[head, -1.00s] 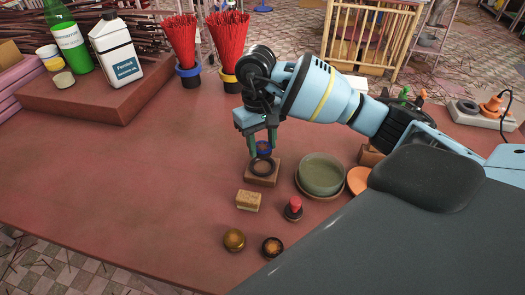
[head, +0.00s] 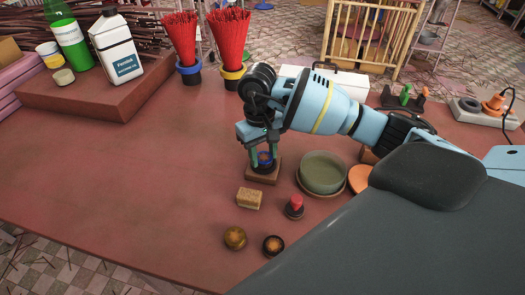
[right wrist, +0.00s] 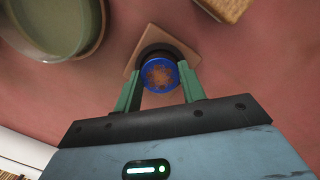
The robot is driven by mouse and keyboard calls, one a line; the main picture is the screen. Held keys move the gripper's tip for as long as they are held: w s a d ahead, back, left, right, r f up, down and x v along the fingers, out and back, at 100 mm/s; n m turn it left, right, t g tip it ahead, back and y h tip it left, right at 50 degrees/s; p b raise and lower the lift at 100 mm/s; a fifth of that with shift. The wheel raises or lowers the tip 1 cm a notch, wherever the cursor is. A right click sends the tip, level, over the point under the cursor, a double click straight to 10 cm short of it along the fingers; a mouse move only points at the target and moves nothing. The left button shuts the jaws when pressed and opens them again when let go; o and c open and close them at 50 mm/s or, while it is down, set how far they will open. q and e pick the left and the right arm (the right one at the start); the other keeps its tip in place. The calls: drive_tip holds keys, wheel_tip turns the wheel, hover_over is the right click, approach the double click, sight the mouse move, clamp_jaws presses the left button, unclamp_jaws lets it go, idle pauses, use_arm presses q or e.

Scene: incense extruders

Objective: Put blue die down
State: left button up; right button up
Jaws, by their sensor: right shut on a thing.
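My right gripper (head: 264,161) is shut on the blue die (right wrist: 160,75), a short round piece with a blue rim and a brownish, speckled face. The die (head: 264,157) is at the dark ring on a square wooden block (head: 262,178). In the right wrist view the dark ring (right wrist: 147,50) shows behind the die, and the block (right wrist: 132,63) lies under both. Whether the die touches the ring or block is hard to tell. My left gripper is out of view.
A green bowl on a saucer (head: 323,172) stands right of the block. A tan sponge-like block (head: 250,198), a red-topped stamp (head: 295,206), a brass round piece (head: 235,237) and a dark round piece (head: 273,246) are nearer.

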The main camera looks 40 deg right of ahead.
sight(260, 153)
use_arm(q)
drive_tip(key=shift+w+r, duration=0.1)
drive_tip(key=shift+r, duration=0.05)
use_arm(e)
drive_tip(key=o, duration=1.2)
drive_tip(key=shift+r, duration=0.1)
drive_tip(key=shift+r, duration=0.3)
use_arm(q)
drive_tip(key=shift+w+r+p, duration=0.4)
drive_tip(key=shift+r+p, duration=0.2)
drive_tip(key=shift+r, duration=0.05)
use_arm(e)
wheel_tip(260, 153, up, 12)
drive_tip(key=w, duration=0.1)
drive_tip(key=shift+w+r, duration=0.25)
